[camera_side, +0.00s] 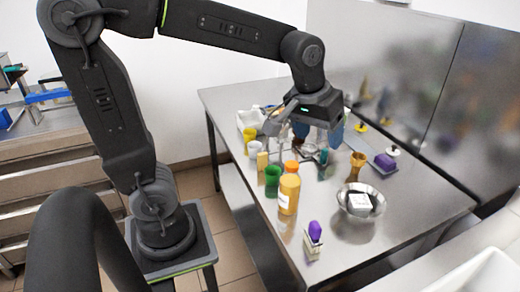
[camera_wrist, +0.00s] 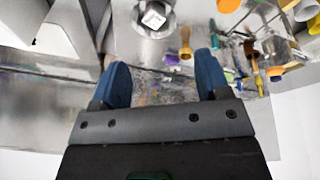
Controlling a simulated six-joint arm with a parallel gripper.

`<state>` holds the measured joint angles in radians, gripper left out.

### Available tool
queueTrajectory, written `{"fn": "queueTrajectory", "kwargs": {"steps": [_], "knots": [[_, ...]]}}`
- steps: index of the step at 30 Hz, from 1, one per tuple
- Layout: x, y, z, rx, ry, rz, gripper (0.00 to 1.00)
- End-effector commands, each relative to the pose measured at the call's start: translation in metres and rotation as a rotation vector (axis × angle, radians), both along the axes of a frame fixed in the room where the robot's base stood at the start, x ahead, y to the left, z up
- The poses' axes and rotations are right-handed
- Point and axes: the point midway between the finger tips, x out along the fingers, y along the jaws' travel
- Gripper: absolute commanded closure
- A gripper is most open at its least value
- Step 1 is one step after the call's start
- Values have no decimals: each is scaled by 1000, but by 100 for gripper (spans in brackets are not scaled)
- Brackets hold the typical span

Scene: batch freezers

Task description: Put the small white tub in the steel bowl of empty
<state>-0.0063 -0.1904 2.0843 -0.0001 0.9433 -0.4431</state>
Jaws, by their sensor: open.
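A small white tub (camera_side: 359,203) with a dark marking sits inside the steel bowl (camera_side: 379,200) at the right front of the steel table. In the wrist view the white tub (camera_wrist: 154,18) is inside the bowl (camera_wrist: 139,27) at the top edge, which cuts the bowl off. My gripper (camera_side: 318,133) hangs over the back part of the table, behind and left of the bowl and apart from it. Its two blue fingers are spread wide, with nothing between them in the wrist view (camera_wrist: 161,72).
Left of the bowl stand an orange bottle (camera_side: 289,194), a green cup (camera_side: 272,181) and a purple-topped item (camera_side: 314,238). A brass-coloured tool (camera_side: 357,166) stands just behind the bowl. A purple item (camera_side: 384,160) lies near the back wall. The table's front right is clear.

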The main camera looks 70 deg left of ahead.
Motion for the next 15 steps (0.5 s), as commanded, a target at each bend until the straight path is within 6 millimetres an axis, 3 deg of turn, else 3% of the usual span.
{"fn": "queueTrajectory", "kwargs": {"steps": [1,6,10,15], "knots": [[-23,-1,6,20,-35,-58,31],[-83,-2,6,94,-118,-250,31],[-112,-2,-1,141,-162,-352,31],[-127,-2,-8,171,-183,-412,31]]}}
